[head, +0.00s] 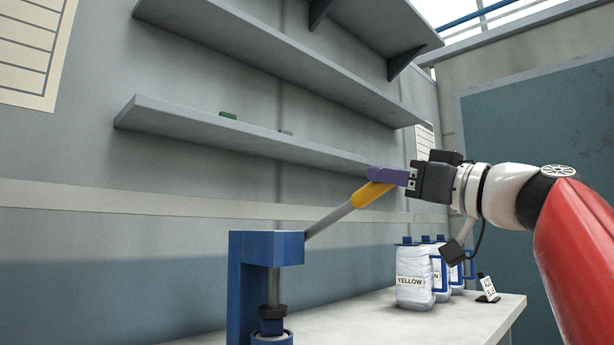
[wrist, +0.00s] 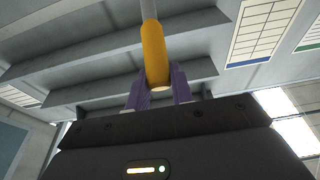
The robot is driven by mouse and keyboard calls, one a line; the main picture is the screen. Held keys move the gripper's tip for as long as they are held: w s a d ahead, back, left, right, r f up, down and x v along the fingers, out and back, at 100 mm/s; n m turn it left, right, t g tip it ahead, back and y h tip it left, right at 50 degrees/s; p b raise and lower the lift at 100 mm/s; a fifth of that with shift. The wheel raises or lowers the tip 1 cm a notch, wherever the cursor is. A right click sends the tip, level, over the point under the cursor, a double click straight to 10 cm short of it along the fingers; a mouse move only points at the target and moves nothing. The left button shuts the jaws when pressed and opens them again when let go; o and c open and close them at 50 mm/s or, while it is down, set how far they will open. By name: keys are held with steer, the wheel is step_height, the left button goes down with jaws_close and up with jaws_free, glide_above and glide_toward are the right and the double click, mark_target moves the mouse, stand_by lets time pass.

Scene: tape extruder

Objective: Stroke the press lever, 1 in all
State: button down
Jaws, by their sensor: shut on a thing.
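The blue press (head: 270,249) stands at the lower middle of the head view, with its dark ram pointing down. Its grey lever (head: 330,219) slopes up to the right and ends in a yellow handle (head: 370,194). My gripper (head: 382,177), with purple fingers, is shut on the yellow handle near its end. In the wrist view the handle (wrist: 154,55) lies between the two purple fingers (wrist: 158,90), and the grey rod runs on beyond it. The lever is in a raised position.
White containers (head: 413,278) with blue caps, one labelled YELLOW, stand on the bench (head: 370,322) right of the press. A small tag stand (head: 487,288) is beside them. Grey shelves (head: 250,138) run along the wall behind; a small green item (head: 228,115) lies on one.

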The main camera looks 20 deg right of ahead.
steer(key=shift+s+d+f+b, duration=0.1)
steer(key=shift+s+f+b, duration=0.15)
steer(key=shift+f+b, duration=0.35)
steer(key=shift+s+d+f+b, duration=0.1)
steer(key=shift+s+f+b, duration=0.1)
steer(key=shift+f+b, duration=0.35)
steer(key=shift+w+a+r+p, duration=0.1)
steer(key=shift+w+r+p, duration=0.05)
steer(key=shift+r+p, duration=0.35)
steer(key=shift+w+a+r+p, duration=0.1)
steer(key=shift+w+r+p, duration=0.05)
steer(key=shift+r+p, duration=0.25)
steer(key=r+p, duration=0.1)
steer(key=w+r+p, duration=0.1)
steer(key=r+p, duration=0.1)
steer(key=w+a+r+p, duration=0.1)
steer(key=shift+w+r+p, duration=0.25)
steer(key=shift+p, duration=0.05)
steer(key=shift+w+r, duration=0.25)
